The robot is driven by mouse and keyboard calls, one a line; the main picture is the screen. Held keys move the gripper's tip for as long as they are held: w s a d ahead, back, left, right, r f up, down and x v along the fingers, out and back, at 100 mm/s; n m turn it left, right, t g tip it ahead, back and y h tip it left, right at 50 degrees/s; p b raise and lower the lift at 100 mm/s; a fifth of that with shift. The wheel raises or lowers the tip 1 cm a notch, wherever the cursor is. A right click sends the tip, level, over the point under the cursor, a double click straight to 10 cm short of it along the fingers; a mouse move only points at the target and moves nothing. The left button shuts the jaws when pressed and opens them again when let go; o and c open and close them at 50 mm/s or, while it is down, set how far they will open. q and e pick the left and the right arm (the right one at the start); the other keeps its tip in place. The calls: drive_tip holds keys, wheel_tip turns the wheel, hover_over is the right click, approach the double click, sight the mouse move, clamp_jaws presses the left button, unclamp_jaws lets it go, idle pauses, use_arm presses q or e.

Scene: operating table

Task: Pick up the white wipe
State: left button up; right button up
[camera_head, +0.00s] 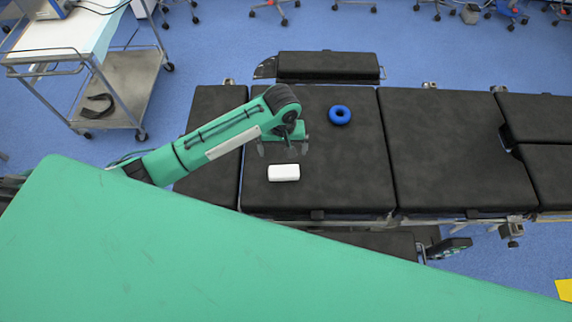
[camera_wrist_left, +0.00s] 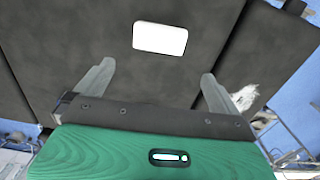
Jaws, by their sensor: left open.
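The white wipe (camera_head: 284,172) is a small white block-shaped pack lying on the black padded operating table (camera_head: 350,185). In the left wrist view the wipe (camera_wrist_left: 160,39) lies ahead of the fingertips, roughly centred between them and apart from both. My left gripper (camera_head: 283,148) is open and empty, over the table just behind the wipe in the head view. Its two spread fingers also show in the left wrist view (camera_wrist_left: 158,72). My right gripper is not in view.
A blue ring (camera_head: 340,115) lies on the table to the right of my left gripper. A wheeled metal trolley (camera_head: 120,85) stands on the floor at the back left. The table surface right of the ring is clear. A large green surface fills the front.

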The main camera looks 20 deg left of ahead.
use_arm(q)
hover_over(284, 170)
drive_tip(key=f, duration=0.3)
drive_tip(key=f+p, duration=0.1)
drive_tip(key=f, duration=0.1)
drive_tip(key=shift+a+f, duration=0.25)
drive_tip(key=shift+f, duration=0.1)
drive_tip(key=shift+w+f, duration=0.1)
drive_tip(key=shift+f, duration=0.15)
drive_tip(key=shift+d+f+p, duration=0.1)
drive_tip(key=shift+f+p, duration=0.35)
drive_tip(key=shift+f, duration=0.1)
drive_tip(key=f, duration=0.1)
drive_tip(key=f+p, duration=0.1)
drive_tip(key=f, duration=0.1)
drive_tip(key=shift+s+d+f, duration=0.1)
drive_tip(key=shift+s, duration=0.1)
drive_tip(key=shift+f, duration=0.5)
drive_tip(key=c, duration=0.7)
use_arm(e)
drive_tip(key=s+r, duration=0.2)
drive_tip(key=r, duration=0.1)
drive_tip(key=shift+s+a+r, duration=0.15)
